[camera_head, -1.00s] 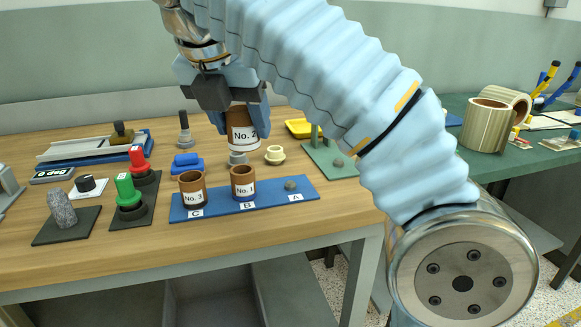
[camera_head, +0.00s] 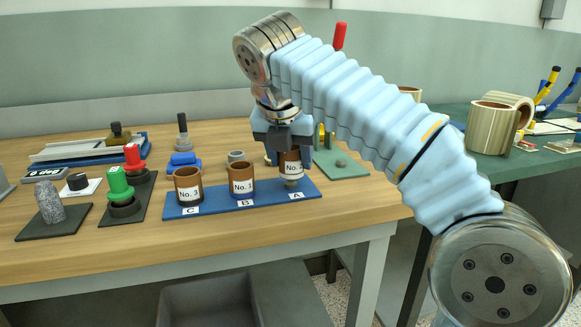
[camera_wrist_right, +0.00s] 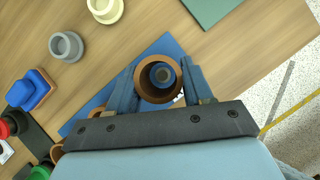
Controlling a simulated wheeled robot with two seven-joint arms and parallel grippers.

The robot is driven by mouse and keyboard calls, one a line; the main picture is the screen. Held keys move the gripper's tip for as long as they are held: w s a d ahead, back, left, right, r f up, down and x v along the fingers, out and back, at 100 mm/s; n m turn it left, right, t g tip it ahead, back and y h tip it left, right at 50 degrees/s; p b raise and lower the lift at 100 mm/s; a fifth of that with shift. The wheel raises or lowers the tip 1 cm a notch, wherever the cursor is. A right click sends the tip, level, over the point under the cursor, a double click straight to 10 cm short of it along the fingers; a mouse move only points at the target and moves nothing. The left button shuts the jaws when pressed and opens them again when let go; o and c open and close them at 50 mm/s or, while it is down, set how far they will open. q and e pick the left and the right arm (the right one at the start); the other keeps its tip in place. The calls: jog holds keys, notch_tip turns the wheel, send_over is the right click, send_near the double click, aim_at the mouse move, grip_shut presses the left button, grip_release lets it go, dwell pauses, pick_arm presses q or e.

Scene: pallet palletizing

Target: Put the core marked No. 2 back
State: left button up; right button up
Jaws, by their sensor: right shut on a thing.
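The brown core marked No. 2 (camera_head: 290,167) is held upright by my right gripper (camera_head: 284,150) at spot A of the blue board (camera_head: 216,207). The grey peg at A shows just below the core's lower edge, so the core appears to be over it, not down on the board. In the right wrist view the core (camera_wrist_right: 142,90) is between the two fingers, and a round peg top shows through its bore. The core marked No. 3 (camera_head: 188,186) stands at C and another labelled core (camera_head: 241,180) stands at B. My left gripper is not in view.
Left of the board are a green knob (camera_head: 119,185), a red knob (camera_head: 133,157) and a grey stone (camera_head: 48,202). A grey ring (camera_wrist_right: 66,46) and a cream ring (camera_wrist_right: 106,8) lie behind the board. The wooden table's front is clear.

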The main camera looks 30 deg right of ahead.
jog(key=shift+f, duration=0.45)
jog(key=shift+f, duration=0.1)
jog(key=shift+f, duration=0.5)
jog(key=o, duration=1.2)
jog(key=shift+c, duration=0.2)
jog(key=shift+a, duration=0.1)
jog(key=p+v, duration=0.4)
jog(key=v, duration=0.9)
jog(key=shift+w+d+r, duration=0.2)
jog(key=shift+w, duration=0.05)
